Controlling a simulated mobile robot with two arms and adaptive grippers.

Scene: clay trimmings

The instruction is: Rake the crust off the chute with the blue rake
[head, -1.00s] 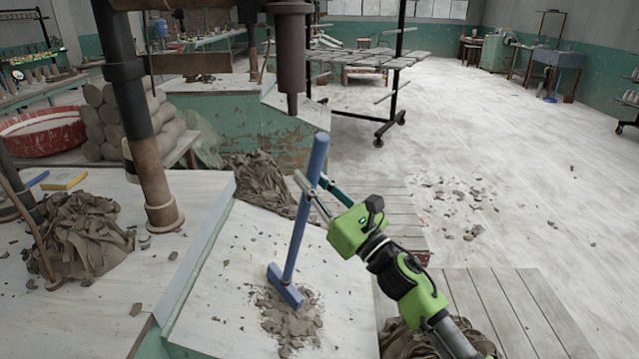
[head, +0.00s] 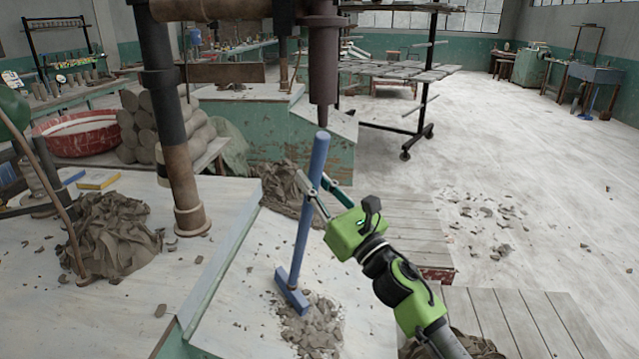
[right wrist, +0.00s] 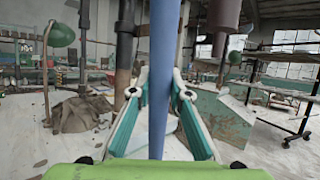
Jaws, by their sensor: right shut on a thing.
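The blue rake (head: 307,205) stands nearly upright, its handle leaning a little to the right in the head view. My right gripper (head: 318,194) is shut on its handle, partway up. In the right wrist view the handle (right wrist: 164,70) runs between the fingers. The rake's blue head (head: 291,291) is low over the pale chute (head: 248,305), at the upper left edge of the grey-brown crumbly crust (head: 314,328). I cannot tell whether the head touches the chute. My left gripper is not in view.
A brown heap of clay trimmings (head: 108,235) lies on the bench (head: 50,305) at left, near a thick column (head: 182,185). A hanging dark spindle (head: 323,70) is just behind the handle's top. Wooden slats (head: 525,320) lie at right. The floor beyond is mostly open.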

